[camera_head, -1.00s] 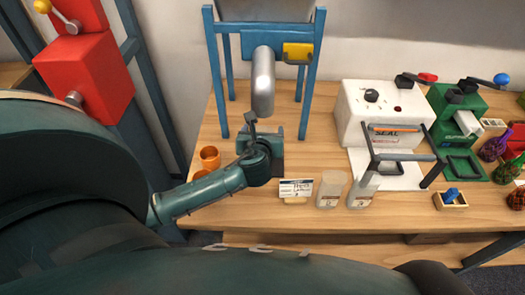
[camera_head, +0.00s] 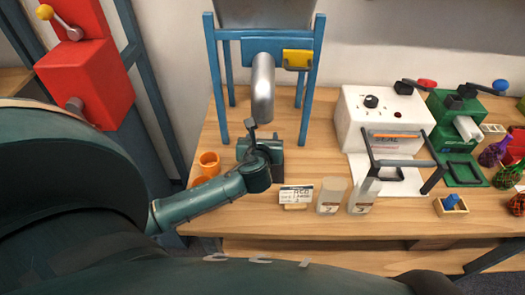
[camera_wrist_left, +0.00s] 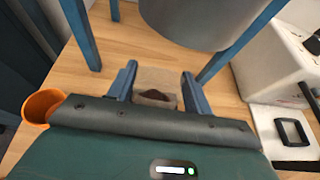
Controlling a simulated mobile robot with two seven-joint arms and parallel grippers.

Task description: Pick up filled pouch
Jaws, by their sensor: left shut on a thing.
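The filled pouch (camera_wrist_left: 158,80) is a pale, open-topped bag with dark brown contents. In the left wrist view it sits between the two blue-grey fingers. My left gripper (camera_wrist_left: 160,88) is shut on it. In the head view my left gripper (camera_head: 264,140) is low over the table, under the silver spout (camera_head: 263,88) of the blue-framed hopper stand (camera_head: 219,90). The pouch is hidden there behind the gripper. My right gripper is not in view.
An orange cup (camera_head: 209,160) stands left of my gripper. A label card (camera_head: 296,195) and two pale pouches (camera_head: 331,194) (camera_head: 363,195) stand right of it near the front edge. A white sealer (camera_head: 385,115) and green machine (camera_head: 455,125) are farther right. The stand's legs flank my gripper.

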